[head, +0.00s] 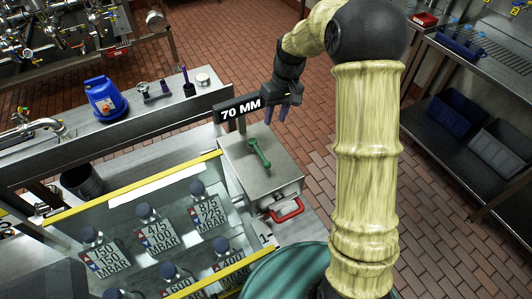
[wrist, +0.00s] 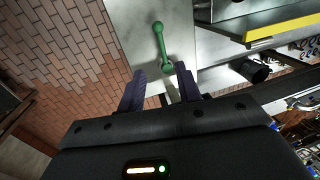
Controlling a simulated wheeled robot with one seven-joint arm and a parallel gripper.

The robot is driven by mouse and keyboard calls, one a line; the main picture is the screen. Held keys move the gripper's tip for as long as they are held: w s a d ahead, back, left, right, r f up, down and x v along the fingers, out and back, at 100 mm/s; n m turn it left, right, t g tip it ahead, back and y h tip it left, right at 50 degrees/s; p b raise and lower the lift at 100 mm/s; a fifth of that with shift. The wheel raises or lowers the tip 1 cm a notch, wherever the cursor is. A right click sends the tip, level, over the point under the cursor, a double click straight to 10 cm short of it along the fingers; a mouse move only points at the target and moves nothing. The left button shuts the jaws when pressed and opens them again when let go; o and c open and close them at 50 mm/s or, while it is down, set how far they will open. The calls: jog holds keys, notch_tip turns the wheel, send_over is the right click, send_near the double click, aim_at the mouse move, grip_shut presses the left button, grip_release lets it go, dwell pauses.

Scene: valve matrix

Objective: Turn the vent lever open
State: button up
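A green lever (head: 259,153) with a round knob at each end lies on top of a grey metal box (head: 280,170); nothing on it reads "vent". In the wrist view the same lever (wrist: 161,45) runs nearly straight away from me, its near end appearing between my fingertips. My gripper (head: 283,112) is open and empty, pointing down beside the "70 MM" sign, behind the box's far edge in the head view. In the wrist view its two dark purple fingers (wrist: 164,78) are apart. I see no contact with the lever.
The black "70 MM" sign (head: 240,108) stands at the box's back left, close to my gripper. A red handle (head: 287,210) is on the box's front. A yellow-edged panel (head: 150,183) with several labelled knobs lies left. Brick floor is free behind the box.

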aim_at(260, 153)
jog(key=shift+s, duration=0.1)
jog(key=a+f+p, duration=0.1)
jog(key=f, duration=0.4)
jog(key=a+f+p, duration=0.1)
jog(key=f, duration=0.5)
jog(key=s+a+f+p, duration=0.1)
jog(key=f, duration=0.5)
jog(key=shift+s+f+p, duration=0.1)
jog(key=shift+p, duration=0.3)
grip_shut()
